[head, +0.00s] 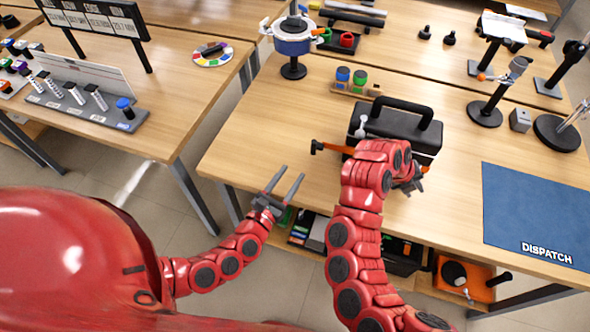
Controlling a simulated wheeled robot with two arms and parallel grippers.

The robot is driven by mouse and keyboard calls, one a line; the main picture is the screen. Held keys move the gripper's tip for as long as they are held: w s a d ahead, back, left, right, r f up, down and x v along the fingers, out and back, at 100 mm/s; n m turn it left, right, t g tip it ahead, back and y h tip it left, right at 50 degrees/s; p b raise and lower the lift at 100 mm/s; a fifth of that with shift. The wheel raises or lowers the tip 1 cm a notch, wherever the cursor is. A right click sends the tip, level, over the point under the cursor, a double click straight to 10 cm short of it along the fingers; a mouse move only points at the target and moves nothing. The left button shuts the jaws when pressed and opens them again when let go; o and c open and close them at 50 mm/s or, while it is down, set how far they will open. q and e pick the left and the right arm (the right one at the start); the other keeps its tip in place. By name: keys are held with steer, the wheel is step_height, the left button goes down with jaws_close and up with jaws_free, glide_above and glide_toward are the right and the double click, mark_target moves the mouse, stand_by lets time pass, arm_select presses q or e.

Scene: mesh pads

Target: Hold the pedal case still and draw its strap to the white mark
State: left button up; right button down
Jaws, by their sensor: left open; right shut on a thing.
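The pedal case (398,118) is a black box with a thick raised handle, on the wooden table. Its orange strap (334,148) sticks out from the case's left side and ends in a black tab (316,147). My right gripper (414,187) is at the front of the case, shut, apparently on the case; my own arm hides most of the contact and the case's front. I cannot make out the white mark.
A blue dispatch mat (535,215) lies at right. The table left of the tab is clear.

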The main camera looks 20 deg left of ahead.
steer(key=c, duration=0.5)
jaws_free()
steer(key=shift+c, duration=0.2)
